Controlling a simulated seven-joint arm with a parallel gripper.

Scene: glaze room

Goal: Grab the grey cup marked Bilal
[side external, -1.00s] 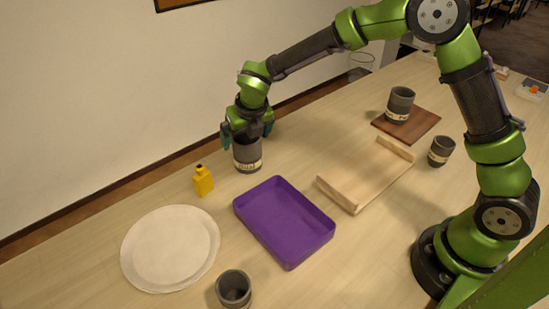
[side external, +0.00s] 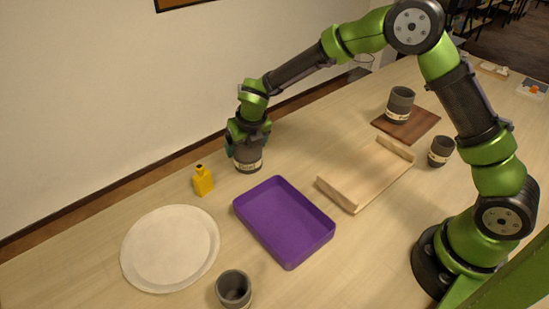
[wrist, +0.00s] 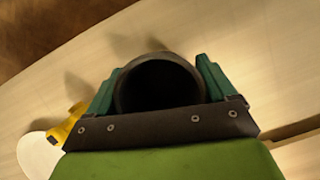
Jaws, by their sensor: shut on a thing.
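A grey cup (side external: 248,164) with a pale label band stands upright on the table beyond the purple tray. The writing on its label is too small to read for sure. My gripper (side external: 247,148) is around its upper part, coming down from above, and is shut on it. In the wrist view the cup's dark round mouth (wrist: 160,84) shows between the two teal fingers of my gripper (wrist: 158,88). Other grey cups stand on the brown board (side external: 424,125), on the table at right (side external: 441,151) and at the front (side external: 234,288).
A yellow bottle (side external: 203,181) stands just left of the held cup; it also shows in the wrist view (wrist: 66,126). A purple tray (side external: 311,249), a white plate (side external: 131,252) and a wooden tray (side external: 345,203) lie nearby. A wall runs behind the table.

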